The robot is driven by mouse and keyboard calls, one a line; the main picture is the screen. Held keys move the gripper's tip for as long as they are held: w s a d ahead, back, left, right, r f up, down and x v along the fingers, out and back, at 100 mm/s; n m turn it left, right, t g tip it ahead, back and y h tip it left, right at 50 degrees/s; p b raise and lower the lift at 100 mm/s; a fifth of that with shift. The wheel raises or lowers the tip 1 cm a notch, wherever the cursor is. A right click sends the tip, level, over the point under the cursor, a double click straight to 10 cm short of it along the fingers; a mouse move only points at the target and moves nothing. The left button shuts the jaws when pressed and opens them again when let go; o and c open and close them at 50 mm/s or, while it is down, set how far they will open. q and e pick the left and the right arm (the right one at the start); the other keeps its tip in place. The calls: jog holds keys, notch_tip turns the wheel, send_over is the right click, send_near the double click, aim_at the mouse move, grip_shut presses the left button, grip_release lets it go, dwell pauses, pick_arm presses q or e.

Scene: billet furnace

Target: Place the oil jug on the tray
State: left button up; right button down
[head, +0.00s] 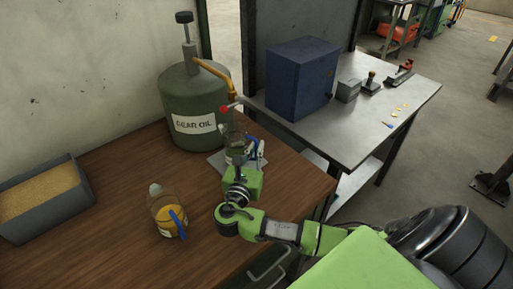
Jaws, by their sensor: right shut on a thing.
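My right gripper (252,152) reaches over the wooden table and is shut on a jug (235,138) with a blue handle. This jug is partly hidden by the gripper and wrist. It is at the grey tray (218,161), below the spout of the gear oil drum (195,98). I cannot tell whether its base touches the tray. A second jug (165,214), with amber contents and a blue handle, stands on the table nearer to me, left of my right arm. My left gripper is not in view.
A grey bin (44,202) of tan granular material sits at the table's left. The wooden table (115,196) is bare between bin and drum. A metal bench (345,132) with a blue cabinet (302,75) stands beyond the table's right edge.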

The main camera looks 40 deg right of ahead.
jog(key=c, duration=2.2)
grip_release()
jog(key=b+v, duration=0.1)
jog(key=v, duration=0.9)
jog(key=shift+s+a+b, duration=0.2)
jog(key=shift+b, duration=0.1)
jog(key=shift+v, duration=0.75)
